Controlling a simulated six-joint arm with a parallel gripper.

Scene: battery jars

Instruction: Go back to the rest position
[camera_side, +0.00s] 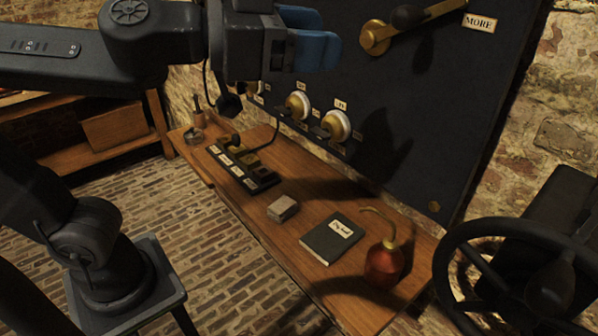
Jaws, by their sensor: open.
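My gripper (308,50) is at the top middle of the side view, raised well above the wooden bench (285,240). Its blue fingers point right, towards the dark panel. Its jaws are open, and I see nothing held between them. The near side of the gripper body hides part of the panel and the wall behind it.
A dark panel (440,110) with a brass lever (405,20) and white round fittings (338,125) stands behind the bench. On the bench are a labelled dark block row (240,168), a small block (283,208), a dark book (332,238) and a red oil can (385,264). A black handwheel (447,285) stands right.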

